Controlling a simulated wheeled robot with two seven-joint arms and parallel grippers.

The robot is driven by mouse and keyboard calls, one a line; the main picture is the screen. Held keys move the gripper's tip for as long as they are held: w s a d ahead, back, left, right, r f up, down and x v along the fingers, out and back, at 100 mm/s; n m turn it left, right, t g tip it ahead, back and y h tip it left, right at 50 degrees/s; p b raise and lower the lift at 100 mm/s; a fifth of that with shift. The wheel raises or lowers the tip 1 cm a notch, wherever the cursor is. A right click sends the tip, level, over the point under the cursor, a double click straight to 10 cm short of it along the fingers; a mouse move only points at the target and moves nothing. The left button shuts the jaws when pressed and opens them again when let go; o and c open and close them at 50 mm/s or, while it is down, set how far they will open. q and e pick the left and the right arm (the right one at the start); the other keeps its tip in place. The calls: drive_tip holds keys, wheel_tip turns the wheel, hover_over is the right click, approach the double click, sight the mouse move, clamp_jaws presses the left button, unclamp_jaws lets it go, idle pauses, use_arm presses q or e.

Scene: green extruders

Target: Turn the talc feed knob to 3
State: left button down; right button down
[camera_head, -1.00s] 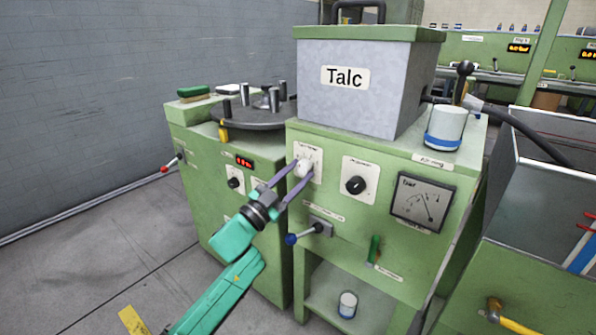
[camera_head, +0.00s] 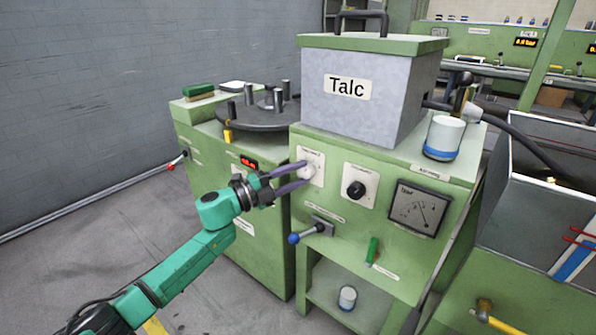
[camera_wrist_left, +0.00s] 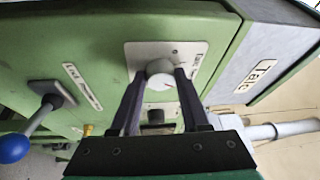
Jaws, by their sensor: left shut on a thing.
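The white knob (camera_head: 308,171) sits on a pale dial plate at the upper left of the green machine front, below the Talc hopper (camera_head: 360,85). My left gripper (camera_head: 305,173) reaches it from the left, with its two purple-grey fingers shut on the knob. In the left wrist view the round knob (camera_wrist_left: 160,70) sits between the dark fingertips, with a small reddish mark on its face. The dial numbers are too small and partly hidden to read. My right gripper is not in view.
A black knob (camera_head: 356,189) on its own plate and a gauge (camera_head: 419,208) are to the right. A blue-tipped lever (camera_head: 310,231) sticks out below the white knob. A white and blue cup (camera_head: 442,138) stands on top. Floor at the left is clear.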

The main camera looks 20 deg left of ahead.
use_arm(q)
drive_tip(key=m+p, duration=0.1)
drive_tip(key=m, duration=0.1)
drive_tip(key=m+g+y+p, duration=0.1)
drive_tip(key=m+p, duration=0.1)
drive_tip(key=shift+r+m, duration=0.4)
drive_tip(key=shift+m+g+y+p, duration=0.3)
drive_tip(key=shift+m+y+p, duration=0.25)
drive_tip(key=shift+m, duration=0.35)
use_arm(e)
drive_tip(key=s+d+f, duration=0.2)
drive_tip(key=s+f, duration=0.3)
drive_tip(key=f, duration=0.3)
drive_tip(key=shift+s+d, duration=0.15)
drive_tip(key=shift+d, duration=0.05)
use_arm(q)
drive_tip(key=shift+c, duration=2)
unclamp_jaws()
drive_tip(key=shift+a+f, duration=0.1)
